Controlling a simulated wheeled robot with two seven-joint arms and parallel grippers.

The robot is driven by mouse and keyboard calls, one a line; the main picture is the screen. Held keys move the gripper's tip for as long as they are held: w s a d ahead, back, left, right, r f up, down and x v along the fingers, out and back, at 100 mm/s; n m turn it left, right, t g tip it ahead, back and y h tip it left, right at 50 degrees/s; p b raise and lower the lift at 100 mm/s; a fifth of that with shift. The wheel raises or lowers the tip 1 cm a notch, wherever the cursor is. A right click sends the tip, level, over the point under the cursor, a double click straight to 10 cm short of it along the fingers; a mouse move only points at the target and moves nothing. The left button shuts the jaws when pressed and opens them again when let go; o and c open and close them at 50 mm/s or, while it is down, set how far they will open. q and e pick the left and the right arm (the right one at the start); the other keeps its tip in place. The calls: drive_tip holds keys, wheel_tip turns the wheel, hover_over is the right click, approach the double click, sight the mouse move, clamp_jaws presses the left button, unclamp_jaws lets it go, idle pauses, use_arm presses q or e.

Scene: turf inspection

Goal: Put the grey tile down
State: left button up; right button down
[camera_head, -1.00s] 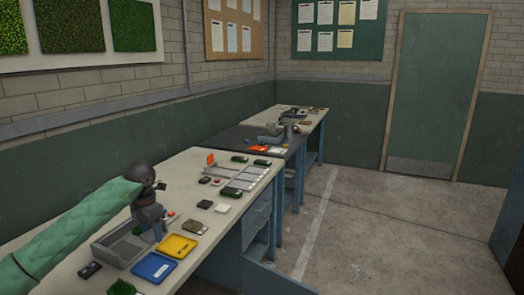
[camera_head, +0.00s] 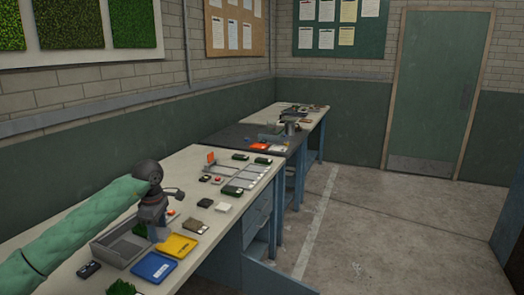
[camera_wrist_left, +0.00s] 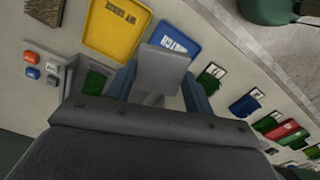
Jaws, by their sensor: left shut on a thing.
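My left gripper (camera_head: 158,234) is low over the near table, between the grey bin (camera_head: 104,251) and the yellow tray (camera_head: 181,251). In the left wrist view the gripper (camera_wrist_left: 158,84) is shut on the flat grey tile (camera_wrist_left: 162,66), with a finger on each side of it. The tile covers part of the blue tray (camera_wrist_left: 179,42) and lies beside the yellow tray in that view. I cannot tell whether the tile touches a tray. The tile is not clear in the head view. My right gripper is not in view.
The blue tray also shows in the head view (camera_head: 153,268), near the table's front edge. A brown turf sample (camera_head: 195,227) and a white tile (camera_head: 222,207) lie further along. Several other samples lie beyond. A darker table (camera_head: 240,138) stands behind.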

use_arm(q)
drive_tip(key=m, duration=0.1)
drive_tip(key=d+m, duration=0.1)
drive_tip(key=m, duration=0.1)
drive_tip(key=shift+s+d+f, duration=0.2)
drive_tip(key=shift+s+d, duration=0.05)
drive_tip(key=shift+d, duration=0.05)
drive_tip(key=s+d+f+m, duration=0.5)
drive_tip(key=s+f+m, duration=0.2)
drive_tip(key=s, duration=0.1)
drive_tip(key=s+d+f+m, duration=0.5)
drive_tip(key=s+f+m, duration=0.2)
drive_tip(key=s, duration=0.2)
drive_tip(key=shift+s+d, duration=0.25)
drive_tip(key=shift+d, duration=0.05)
drive_tip(key=shift+f, duration=0.15)
